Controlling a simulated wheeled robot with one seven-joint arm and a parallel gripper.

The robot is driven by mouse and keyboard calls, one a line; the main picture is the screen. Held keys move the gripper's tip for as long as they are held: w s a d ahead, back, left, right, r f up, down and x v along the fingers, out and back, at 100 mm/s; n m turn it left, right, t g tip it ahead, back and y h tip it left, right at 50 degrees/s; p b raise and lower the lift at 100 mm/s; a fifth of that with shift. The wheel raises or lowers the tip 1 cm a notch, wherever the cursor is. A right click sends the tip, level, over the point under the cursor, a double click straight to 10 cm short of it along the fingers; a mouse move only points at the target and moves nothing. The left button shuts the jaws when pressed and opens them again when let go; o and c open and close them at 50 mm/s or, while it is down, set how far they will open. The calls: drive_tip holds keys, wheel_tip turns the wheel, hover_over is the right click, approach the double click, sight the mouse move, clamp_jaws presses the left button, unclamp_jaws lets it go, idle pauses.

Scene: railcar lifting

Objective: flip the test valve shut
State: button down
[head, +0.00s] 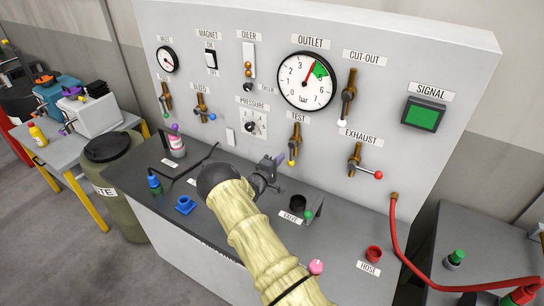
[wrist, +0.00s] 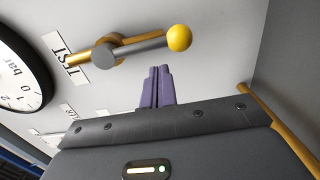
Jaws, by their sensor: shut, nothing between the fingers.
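The test valve (head: 296,140) is on the upright panel under the TEST label, with a brass body and a yellow-knobbed lever. In the head view its lever hangs down, in line with the brass pipe, with the yellow knob (head: 291,163) at the bottom. In the wrist view the grey lever (wrist: 140,47) ends in the yellow ball (wrist: 179,37). My gripper (head: 279,160) is just left of the knob in the head view. In the wrist view its purple fingers (wrist: 158,74) are together and empty, with a gap between their tips and the lever.
The exhaust valve (head: 356,160) with a red knob and the cut-out valve (head: 348,97) are to the right. The outlet gauge (head: 306,80) is above. Below, the bench holds a black valve socket (head: 298,204) and a red cap (head: 374,254). A red hose (head: 393,230) hangs at right.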

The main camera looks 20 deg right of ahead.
drive_tip(key=shift+s+d, duration=0.4)
drive_tip(key=shift+d, duration=0.1)
